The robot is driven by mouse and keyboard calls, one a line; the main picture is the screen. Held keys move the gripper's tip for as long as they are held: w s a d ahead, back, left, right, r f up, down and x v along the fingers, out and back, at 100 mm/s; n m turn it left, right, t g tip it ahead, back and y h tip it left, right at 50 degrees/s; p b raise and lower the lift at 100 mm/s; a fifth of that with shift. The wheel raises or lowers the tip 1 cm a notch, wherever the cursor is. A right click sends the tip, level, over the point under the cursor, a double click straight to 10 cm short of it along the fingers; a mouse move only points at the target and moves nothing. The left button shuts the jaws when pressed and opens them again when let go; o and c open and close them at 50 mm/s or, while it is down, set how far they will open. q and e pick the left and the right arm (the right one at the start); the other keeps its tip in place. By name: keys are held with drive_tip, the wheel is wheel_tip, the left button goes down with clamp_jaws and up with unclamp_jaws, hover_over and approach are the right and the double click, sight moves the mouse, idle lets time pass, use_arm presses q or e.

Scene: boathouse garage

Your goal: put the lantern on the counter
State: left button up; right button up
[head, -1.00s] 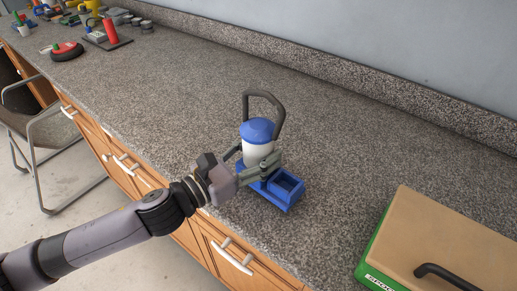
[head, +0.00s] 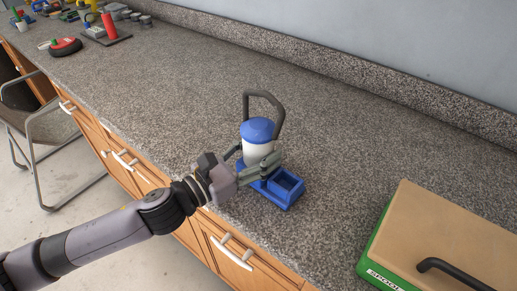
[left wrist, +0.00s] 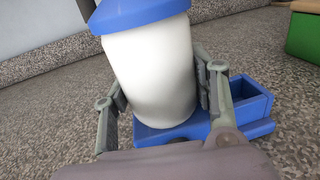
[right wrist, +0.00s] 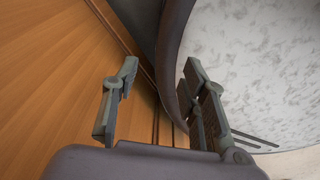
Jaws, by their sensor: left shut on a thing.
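The lantern (head: 257,148) has a white body, a blue cap, a dark looped handle and a blue base with an open box on one side. It stands upright on the speckled grey counter (head: 335,165), near the front edge. My left gripper (head: 262,172) is shut on the lantern's white body. In the left wrist view a finger lies on each side of the white body (left wrist: 150,75), and the blue base (left wrist: 245,105) is at the counter surface. My right gripper (right wrist: 160,110) is open, with nothing between its fingers, beside a wooden surface and a dark curved bar.
A green box with a tan lid (head: 440,235) and dark handle stands at the right. Tools and a red-and-black round item (head: 65,46) lie at the far left. A metal-framed chair (head: 40,125) stands before the wooden drawers. The counter behind the lantern is clear.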

use_arm(q)
drive_tip(key=shift+f, duration=0.2)
idle(0.4)
drive_tip(key=o, duration=1.6)
drive_tip(key=shift+f, duration=0.1)
drive_tip(key=shift+s+a, duration=0.3)
drive_tip(key=shift+a, duration=0.1)
drive_tip(key=shift+v, duration=5.5)
clamp_jaws()
